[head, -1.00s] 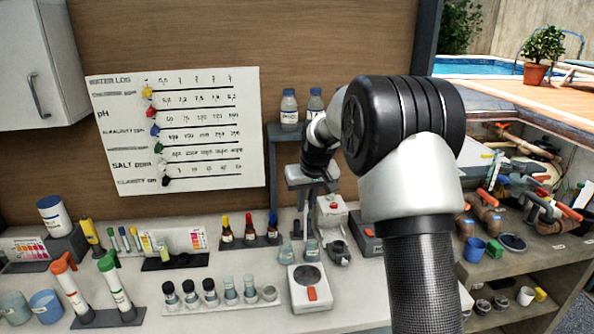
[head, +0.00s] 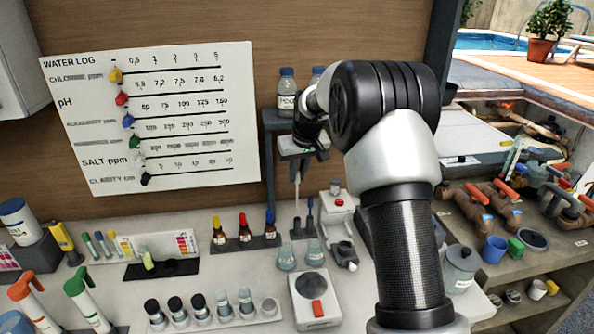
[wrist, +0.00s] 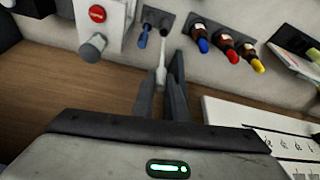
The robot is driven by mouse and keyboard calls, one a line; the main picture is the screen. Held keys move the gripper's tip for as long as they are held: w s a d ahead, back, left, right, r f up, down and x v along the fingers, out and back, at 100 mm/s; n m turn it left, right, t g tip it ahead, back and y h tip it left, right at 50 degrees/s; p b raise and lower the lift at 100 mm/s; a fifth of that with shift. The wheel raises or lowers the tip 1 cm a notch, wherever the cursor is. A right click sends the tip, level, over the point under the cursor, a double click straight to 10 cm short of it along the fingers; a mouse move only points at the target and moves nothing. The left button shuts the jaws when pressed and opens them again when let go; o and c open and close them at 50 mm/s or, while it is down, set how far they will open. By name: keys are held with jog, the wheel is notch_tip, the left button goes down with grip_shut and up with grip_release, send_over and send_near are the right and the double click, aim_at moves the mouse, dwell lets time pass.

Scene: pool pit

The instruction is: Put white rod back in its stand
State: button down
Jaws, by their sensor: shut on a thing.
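My gripper (head: 299,158) is shut on the white rod (head: 297,189), which hangs upright below it in the head view. The wrist view shows the white rod (wrist: 161,68) between the two dark fingers (wrist: 165,78). The stand is a small dark block (wrist: 157,19) on the counter, also visible in the head view (head: 303,231). A blue rod (wrist: 143,35) stands in one of its places. The white rod's free end is close to the stand's other place, beside the blue rod. I cannot tell whether the tip is above the hole or in it.
A white device with a red button (wrist: 96,14) stands beside the stand. On the other side is a rack of dropper bottles (head: 244,240). Small flasks (head: 287,258) and a scale (head: 314,300) are in front. A shelf with bottles (head: 287,95) is behind my gripper.

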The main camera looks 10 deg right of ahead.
aim_at(297, 199)
jog(key=shift+f+b, duration=0.4)
jog(key=shift+f, duration=0.8)
jog(key=shift+f+b, duration=0.75)
jog(key=shift+f, duration=0.3)
jog(key=shift+f+b, duration=1.4)
jog(key=shift+f, duration=0.55)
jog(key=shift+f+b, duration=0.45)
jog(key=shift+f, duration=0.2)
jog(key=c, duration=1.7)
grip_release()
jog(key=shift+o, duration=0.2)
